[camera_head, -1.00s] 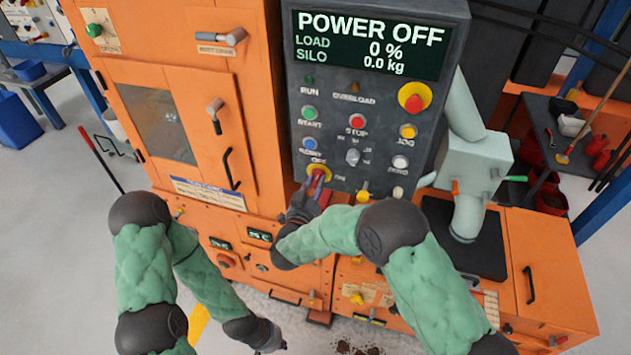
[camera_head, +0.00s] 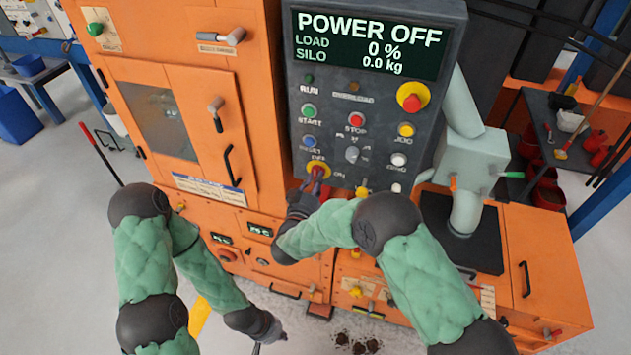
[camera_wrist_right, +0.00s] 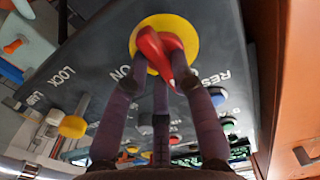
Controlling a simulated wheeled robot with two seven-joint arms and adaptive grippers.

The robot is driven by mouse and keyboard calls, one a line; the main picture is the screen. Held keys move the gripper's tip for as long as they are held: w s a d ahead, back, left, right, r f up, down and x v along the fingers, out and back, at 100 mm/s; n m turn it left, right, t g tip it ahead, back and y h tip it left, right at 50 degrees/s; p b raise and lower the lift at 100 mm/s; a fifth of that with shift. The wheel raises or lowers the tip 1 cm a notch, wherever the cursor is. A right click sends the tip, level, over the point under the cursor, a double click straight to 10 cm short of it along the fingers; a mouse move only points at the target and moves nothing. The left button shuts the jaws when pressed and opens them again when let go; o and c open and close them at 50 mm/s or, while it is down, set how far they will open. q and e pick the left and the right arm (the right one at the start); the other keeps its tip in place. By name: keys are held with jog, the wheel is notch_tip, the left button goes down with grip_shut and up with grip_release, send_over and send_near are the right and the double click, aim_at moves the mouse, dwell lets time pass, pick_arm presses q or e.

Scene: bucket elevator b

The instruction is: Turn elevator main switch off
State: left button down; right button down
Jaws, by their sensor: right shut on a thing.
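The main switch is a red handle on a yellow round plate (camera_head: 318,169) at the lower left of the dark control panel (camera_head: 375,100). In the right wrist view the red handle (camera_wrist_right: 155,48) stands in front of its yellow plate (camera_wrist_right: 187,32). My right gripper (camera_head: 316,183) is at the switch, its fingers closed around the red handle; its fingers also show in the right wrist view (camera_wrist_right: 158,82). The panel display (camera_head: 369,44) reads POWER OFF, load 0 % and silo 0.0 kg. My left gripper (camera_head: 279,336) hangs low, away from the panel; its finger opening is too small to tell.
The orange machine cabinet (camera_head: 190,120) stands left of the panel. A grey-green chute (camera_head: 466,180) stands to the right on the orange base (camera_head: 540,265). Several buttons, including a red one on yellow (camera_head: 412,97), sit above the switch. Dark clumps (camera_head: 358,345) lie on the floor.

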jog(key=c, duration=1)
grip_release()
jog(key=shift+c, duration=0.2)
jog(key=v, duration=1.2)
